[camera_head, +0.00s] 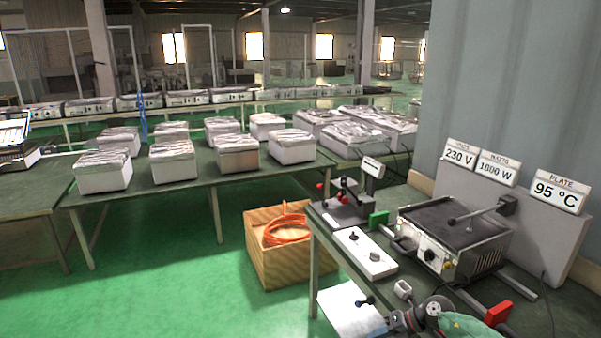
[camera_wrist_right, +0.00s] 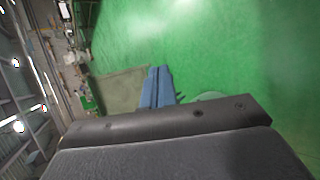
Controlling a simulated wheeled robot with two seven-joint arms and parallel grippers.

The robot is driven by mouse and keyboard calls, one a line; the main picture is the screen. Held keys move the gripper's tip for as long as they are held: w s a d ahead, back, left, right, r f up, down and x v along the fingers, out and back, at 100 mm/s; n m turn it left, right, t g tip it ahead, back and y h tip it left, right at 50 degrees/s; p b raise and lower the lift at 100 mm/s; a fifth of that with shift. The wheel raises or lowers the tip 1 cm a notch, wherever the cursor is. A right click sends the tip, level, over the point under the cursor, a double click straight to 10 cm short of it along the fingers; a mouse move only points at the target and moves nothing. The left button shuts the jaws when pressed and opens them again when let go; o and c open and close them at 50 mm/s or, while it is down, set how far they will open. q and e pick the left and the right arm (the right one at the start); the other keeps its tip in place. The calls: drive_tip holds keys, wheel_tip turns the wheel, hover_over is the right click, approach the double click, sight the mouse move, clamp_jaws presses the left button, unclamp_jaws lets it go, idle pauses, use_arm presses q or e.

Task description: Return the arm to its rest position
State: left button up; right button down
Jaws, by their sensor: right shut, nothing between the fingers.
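My right gripper (camera_wrist_right: 159,72) shows in the right wrist view. Its two blue fingers lie together, shut with nothing between them. Green floor lies around and beyond the fingertips, and a flat grey-green surface (camera_wrist_right: 120,90) is to their left. In the head view I see neither gripper. A hot plate device (camera_head: 455,235) with a dark top and a metal body stands on the workbench at the right. A black-handled lever or probe lies over its top.
A white switch box (camera_head: 365,252) and a grinder-like tool (camera_head: 432,310) are nearby. A wooden crate (camera_head: 270,262) with orange cable stands on the open green floor.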

drive_tip(key=w+a+f+m+t+y, duration=0.15)
drive_tip(key=a+f+m+t, duration=0.35)
drive_tip(key=f+m+t, duration=0.55)
drive_tip(key=s+d+f+m+h, duration=0.3)
drive_tip(key=s+f+m+h, duration=0.15)
drive_tip(key=f+m, duration=0.4)
drive_tip(key=s+d+f+m+h, duration=0.2)
drive_tip(key=s+f+m+h, duration=0.25)
drive_tip(key=f+m, duration=0.35)
drive_tip(key=s+f+m+g+h, duration=0.3)
drive_tip(key=s+f+m+g, duration=0.15)
drive_tip(key=s+f, duration=1.1)
drive_tip(key=s+a+f+m+g, duration=0.1)
drive_tip(key=s+f+m+g, duration=0.1)
drive_tip(key=s, duration=0.8)
drive_tip(key=s+a+f+m+g, duration=0.2)
drive_tip(key=s+f+g, duration=0.2)
drive_tip(key=s, duration=0.7)
wheel_tip(320, 180, down, 3)
drive_tip(key=shift+s+r, duration=0.2)
drive_tip(key=shift+s, duration=0.1)
use_arm(q)
drive_tip(key=shift+s, duration=0.45)
use_arm(e)
drive_tip(key=shift+y, duration=0.25)
use_arm(q)
drive_tip(key=shift+w, duration=0.15)
